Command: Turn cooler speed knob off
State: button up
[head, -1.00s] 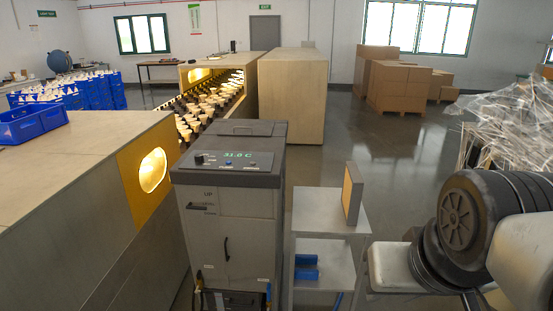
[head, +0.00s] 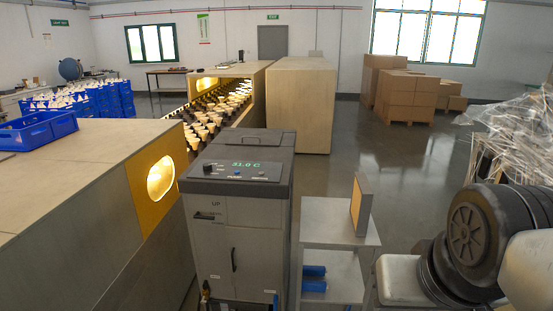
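The cooler (head: 242,200) is a grey cabinet standing in the middle of the head view. Its sloped dark top panel carries a green display (head: 245,164) reading about 31.0 C. A small dark round knob (head: 208,168) sits at the left of this panel, with small buttons to its right. The knob's pointer position is too small to read. Black and grey links of my arm show at the lower right, apart from the cooler. My gripper is not in view.
A grey side table (head: 335,236) with an upright framed panel (head: 361,206) stands right of the cooler. A long bench housing (head: 80,190) with a lit opening is close on the left. Cardboard boxes (head: 408,95) stand at the back right. Floor beyond the side table is clear.

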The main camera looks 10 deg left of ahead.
aim_at(206, 167)
jog(key=i+j, duration=0.3)
jog(key=j, duration=0.15)
jog(key=i+j, duration=0.3)
jog(key=j, duration=0.2)
jog(key=i+j, duration=0.3)
jog(key=j, duration=0.15)
jog(key=i+j, duration=0.3)
jog(key=j, duration=0.2)
jog(key=i+j, duration=0.3)
jog(key=j, duration=0.15)
jog(key=i+j, duration=0.25)
jog(key=j, duration=0.25)
